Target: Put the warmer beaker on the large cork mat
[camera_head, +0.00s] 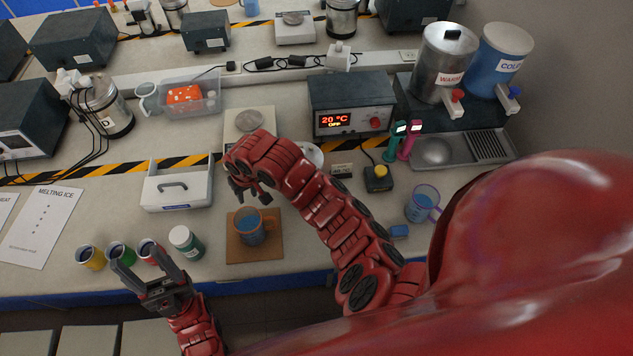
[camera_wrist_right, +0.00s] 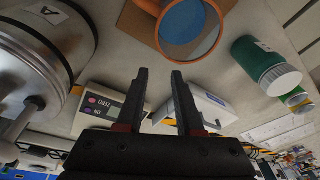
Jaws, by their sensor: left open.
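An orange-tinted beaker (camera_head: 250,229) with blue liquid stands upright on a square cork mat (camera_head: 240,257) at the front middle of the bench. In the right wrist view the beaker (camera_wrist_right: 187,22) and mat (camera_wrist_right: 137,28) show at the top. Another beaker (camera_head: 422,204), with a purple handle and blue liquid, stands at the right. Which is warmer cannot be seen. My right gripper (camera_head: 248,196) is open and empty, above and behind the orange beaker; it also shows in the right wrist view (camera_wrist_right: 160,78). My left gripper (camera_head: 141,260) is open and empty by small coloured cups.
A heater box (camera_head: 351,105) reads 20 °C, OFF. WARM (camera_head: 444,62) and COLD (camera_head: 499,58) tanks stand behind.

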